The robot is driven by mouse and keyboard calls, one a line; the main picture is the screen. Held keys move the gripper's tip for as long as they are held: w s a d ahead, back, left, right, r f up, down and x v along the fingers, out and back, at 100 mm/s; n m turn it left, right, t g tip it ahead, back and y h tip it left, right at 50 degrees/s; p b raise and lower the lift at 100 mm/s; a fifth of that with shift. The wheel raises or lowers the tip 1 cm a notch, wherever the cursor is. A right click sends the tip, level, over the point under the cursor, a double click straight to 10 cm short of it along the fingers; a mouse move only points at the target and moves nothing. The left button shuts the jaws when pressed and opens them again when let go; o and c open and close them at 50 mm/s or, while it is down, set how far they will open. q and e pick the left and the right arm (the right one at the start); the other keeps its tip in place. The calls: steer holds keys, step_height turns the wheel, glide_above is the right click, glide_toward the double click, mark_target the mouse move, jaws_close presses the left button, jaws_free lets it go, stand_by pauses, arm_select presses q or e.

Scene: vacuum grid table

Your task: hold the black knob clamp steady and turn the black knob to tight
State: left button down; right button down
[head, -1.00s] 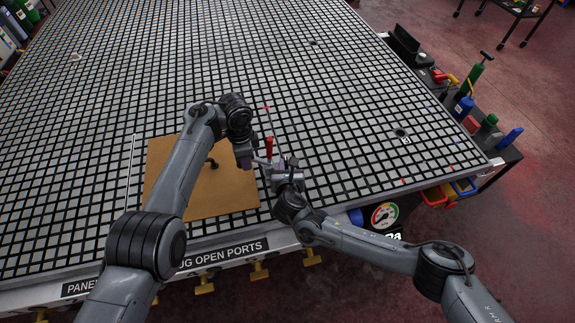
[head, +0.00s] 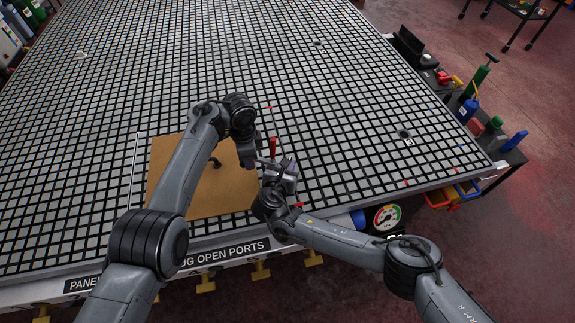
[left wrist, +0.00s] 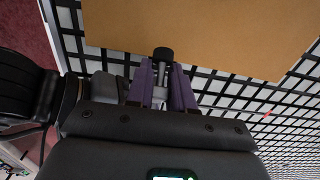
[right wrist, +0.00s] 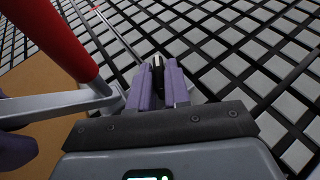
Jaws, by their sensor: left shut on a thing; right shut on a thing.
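A clamp with an upright red handle (head: 272,146) stands at the right edge of the brown board (head: 226,196). The handle also shows large in the right wrist view (right wrist: 52,38), with a grey metal arm beside it. My left gripper (head: 254,164) is shut on the clamp's metal part; in the left wrist view a black round end (left wrist: 163,54) sticks out beyond its purple fingers. My right gripper (head: 276,166) is beside it, shut on a dark piece, apparently the black knob (right wrist: 158,64). The fingers hide most of it, and its tightness cannot be told.
A black curved fitting (head: 214,162) stands on the board. The gridded table (head: 350,110) is largely clear beyond and to the right. A pressure gauge (head: 387,217) is at the front edge, and bottles and tools (head: 485,120) stand off the right side.

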steer(key=c, duration=1.2)
jaws_free()
steer(key=shift+o, duration=0.2)
